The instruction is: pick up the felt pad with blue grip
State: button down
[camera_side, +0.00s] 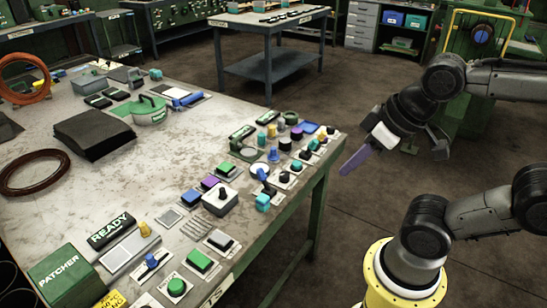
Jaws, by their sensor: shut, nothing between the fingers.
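Small blue-handled items lie on the workbench, and I cannot tell for sure which is the felt pad with blue grip. One is a blue bar-like piece (188,99) on a pale sheet towards the back of the bench. Another blue-topped piece (261,173) is near the right edge, and a small blue one (152,261) is at the front. My gripper (346,170), with purple fingers, is shut and empty. It hangs off the bench's right edge, pointing down and left, apart from all these items.
The worn workbench (190,145) is crowded with buttons and knobs along its right side. A dark stack of sheets (93,133), a green pan-like container (149,112) and a green PATCHER box (70,277) stand on the left. The bench's middle is fairly clear.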

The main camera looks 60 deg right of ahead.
jog(key=shift+c, duration=0.7)
grip_release()
